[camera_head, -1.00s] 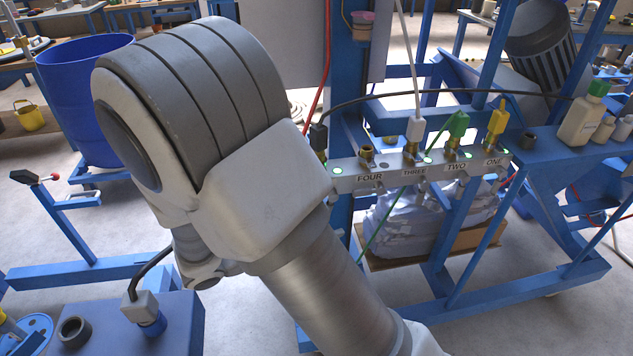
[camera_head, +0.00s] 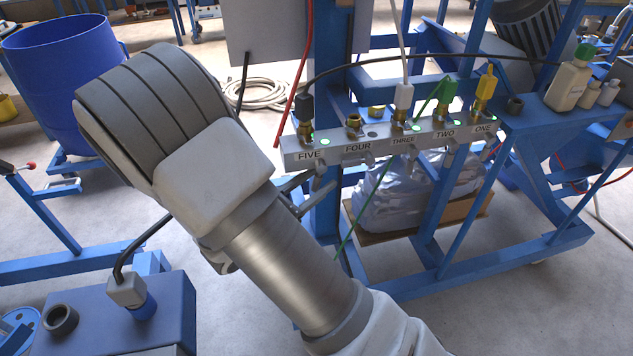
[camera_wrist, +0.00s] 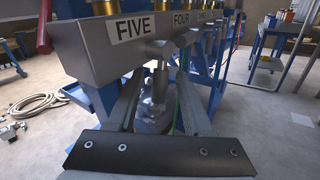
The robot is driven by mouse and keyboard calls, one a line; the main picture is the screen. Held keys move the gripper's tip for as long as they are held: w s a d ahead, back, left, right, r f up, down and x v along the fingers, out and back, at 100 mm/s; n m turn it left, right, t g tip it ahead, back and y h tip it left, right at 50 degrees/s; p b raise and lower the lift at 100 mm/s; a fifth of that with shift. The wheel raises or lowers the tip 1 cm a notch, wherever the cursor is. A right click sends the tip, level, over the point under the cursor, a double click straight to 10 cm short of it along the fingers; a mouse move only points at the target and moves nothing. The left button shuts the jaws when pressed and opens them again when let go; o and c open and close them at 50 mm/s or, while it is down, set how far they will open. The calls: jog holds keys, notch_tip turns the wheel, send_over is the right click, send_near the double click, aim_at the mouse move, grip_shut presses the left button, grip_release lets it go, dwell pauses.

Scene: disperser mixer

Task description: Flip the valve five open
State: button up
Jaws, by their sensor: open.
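The manifold bar (camera_head: 345,158) carries valves labelled FIVE to ONE. Its FIVE end is nearest my arm, and the wrist view shows the FIVE label (camera_wrist: 133,27) large at upper left. Valve five (camera_wrist: 160,50) is a grey metal valve under the bar, with a handle hanging down from it. It shows small in the head view (camera_head: 319,168). My gripper (camera_wrist: 160,88) is open just below the bar, one finger on each side of the handle. It also shows in the head view (camera_head: 308,188), partly hidden behind my arm. Contact with the handle cannot be told.
A black cable plug (camera_head: 305,108) stands above FIVE; white, green and yellow plugs stand further right. A blue frame post (camera_head: 327,205) is close behind my gripper. A wrapped bag (camera_head: 400,190) lies on a lower shelf. A grey-blue box (camera_head: 130,315) stands at lower left.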

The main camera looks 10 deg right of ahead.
jog(key=shift+c, duration=0.3)
grip_shut()
jog(key=shift+d, duration=0.1)
jog(key=shift+d+f+n+t+h, duration=0.2)
jog(key=shift+n+t+h, duration=0.15)
jog(key=shift+h, duration=0.25)
jog(key=shift+d+r+n+t+h, duration=0.1)
jog(key=shift+d+n+t+h, duration=0.15)
jog(key=shift+n+t+h, duration=0.25)
jog(key=shift+o, duration=0.3)
grip_release()
